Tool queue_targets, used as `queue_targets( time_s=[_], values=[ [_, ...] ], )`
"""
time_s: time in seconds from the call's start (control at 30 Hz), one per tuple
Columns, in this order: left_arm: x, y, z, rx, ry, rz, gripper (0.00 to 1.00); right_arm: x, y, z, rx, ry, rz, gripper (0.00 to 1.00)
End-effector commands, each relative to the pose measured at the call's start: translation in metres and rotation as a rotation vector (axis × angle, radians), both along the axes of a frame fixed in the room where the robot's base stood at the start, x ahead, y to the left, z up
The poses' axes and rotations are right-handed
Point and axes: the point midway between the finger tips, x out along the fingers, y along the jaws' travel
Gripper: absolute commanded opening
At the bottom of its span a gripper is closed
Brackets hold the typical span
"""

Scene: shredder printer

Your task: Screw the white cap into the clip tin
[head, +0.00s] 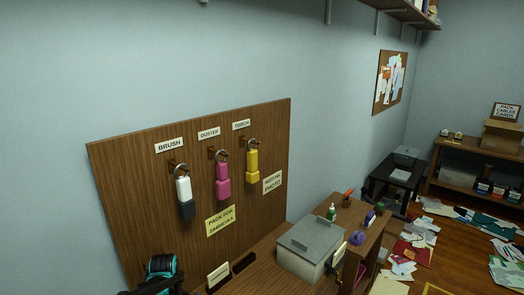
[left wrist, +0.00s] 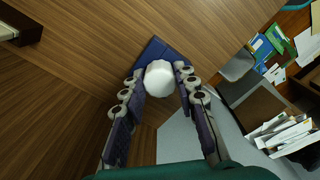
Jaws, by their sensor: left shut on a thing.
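The white cap (left wrist: 159,77) shows in the left wrist view as a round white thing between the fingertips of my left gripper (left wrist: 160,80). The fingers touch it on both sides and are shut on it. A dark blue, square-edged thing (left wrist: 152,50) lies directly behind the cap on the wood surface; it may be the clip tin. I cannot tell whether the cap sits in it or just above it. In the head view only part of my left arm shows at the bottom left, and the cap and tin are not visible. My right gripper is in neither view.
A wooden board (head: 130,190) with hanging white, pink and yellow tags stands against the wall. A grey-lidded box (head: 310,245) sits on the desk at right, near a green bottle (head: 332,212) and a purple tape dispenser (head: 357,238). Papers litter the floor (head: 455,265).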

Motion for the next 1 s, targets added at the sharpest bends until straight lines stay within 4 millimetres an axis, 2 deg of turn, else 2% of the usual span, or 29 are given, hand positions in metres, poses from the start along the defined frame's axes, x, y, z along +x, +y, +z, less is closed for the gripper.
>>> queue_targets(
  time_s=[0.27,0.7,0.73,0.8,0.83,1.0],
  values=[
    [-0.0001,0.0000,-0.0016,0.000,0.000,-0.056,0.00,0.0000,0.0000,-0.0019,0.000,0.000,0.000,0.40],
    [-0.0003,0.0001,-0.0028,0.000,0.000,-0.789,0.00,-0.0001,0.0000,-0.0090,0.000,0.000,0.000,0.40],
    [-0.0003,0.0001,-0.0027,0.000,0.000,-0.815,0.31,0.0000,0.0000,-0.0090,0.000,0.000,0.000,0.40],
    [-0.0003,0.0000,-0.0023,0.000,0.000,-0.805,0.48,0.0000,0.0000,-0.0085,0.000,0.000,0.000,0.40],
    [-0.0003,0.0000,-0.0023,0.000,0.000,-0.805,0.53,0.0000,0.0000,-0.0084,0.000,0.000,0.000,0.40],
    [-0.0001,0.0000,-0.0020,0.000,0.000,-0.803,0.53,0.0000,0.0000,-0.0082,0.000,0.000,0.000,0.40]
  ],
)
